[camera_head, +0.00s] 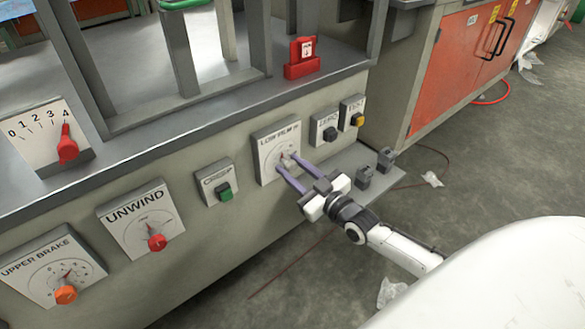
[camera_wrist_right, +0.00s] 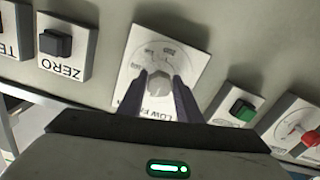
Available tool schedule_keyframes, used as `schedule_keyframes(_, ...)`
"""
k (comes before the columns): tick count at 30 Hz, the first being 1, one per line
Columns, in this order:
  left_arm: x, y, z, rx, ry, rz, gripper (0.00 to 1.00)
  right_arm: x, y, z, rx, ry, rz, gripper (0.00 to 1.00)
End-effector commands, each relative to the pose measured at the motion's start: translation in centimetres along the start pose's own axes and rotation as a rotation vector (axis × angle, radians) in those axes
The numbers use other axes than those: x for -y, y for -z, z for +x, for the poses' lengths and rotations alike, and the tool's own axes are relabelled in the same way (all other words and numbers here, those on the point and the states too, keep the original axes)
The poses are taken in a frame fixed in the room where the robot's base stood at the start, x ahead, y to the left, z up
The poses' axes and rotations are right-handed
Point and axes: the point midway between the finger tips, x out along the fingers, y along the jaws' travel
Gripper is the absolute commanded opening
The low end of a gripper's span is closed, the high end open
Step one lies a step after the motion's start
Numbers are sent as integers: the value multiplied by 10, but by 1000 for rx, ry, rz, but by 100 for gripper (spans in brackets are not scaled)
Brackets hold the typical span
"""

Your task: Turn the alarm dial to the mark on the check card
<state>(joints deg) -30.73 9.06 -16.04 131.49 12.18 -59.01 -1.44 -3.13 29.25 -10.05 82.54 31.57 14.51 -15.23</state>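The alarm dial is a small grey knob (camera_wrist_right: 158,80) on a white plate (camera_head: 267,151) lettered LOW FILM, on the machine's front. Marks on the plate are too small to read. My right gripper (camera_head: 286,161) comes in from the lower right with its two purple fingers at the knob. In the right wrist view, the fingertips (camera_wrist_right: 160,77) lie on either side of the knob, which fills the gap between them. A red holder (camera_head: 302,68) with a small white card (camera_head: 307,48), probably the check card, stands on the ledge above. Its marking is unreadable. My left gripper is out of view.
A green button (camera_head: 225,191) is left of the plate; a dark ZERO button (camera_head: 329,134) and yellow TEST button (camera_head: 357,119) are right. Further left are the UNWIND dial (camera_head: 156,242) and UPPER BRAKE dial (camera_head: 65,294). A low grey shelf (camera_head: 345,165) juts out below.

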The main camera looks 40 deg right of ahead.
Motion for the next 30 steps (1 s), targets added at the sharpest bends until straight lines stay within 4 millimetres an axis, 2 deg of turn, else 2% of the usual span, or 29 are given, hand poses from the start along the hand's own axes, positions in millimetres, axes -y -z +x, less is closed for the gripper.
schedule_keyframes(1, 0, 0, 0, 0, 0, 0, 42, 0, 0, 0, 0, 0, 0, 22)
schedule_keyframes(4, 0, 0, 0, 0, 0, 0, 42, 0, 0, 0, 0, 0, 0, 6)
schedule_keyframes(17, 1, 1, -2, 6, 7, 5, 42, 0, 1, 0, 0, 0, 88, 7)
schedule_keyframes(30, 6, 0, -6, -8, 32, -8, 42, -1, 0, 0, 1, 0, 460, 7)
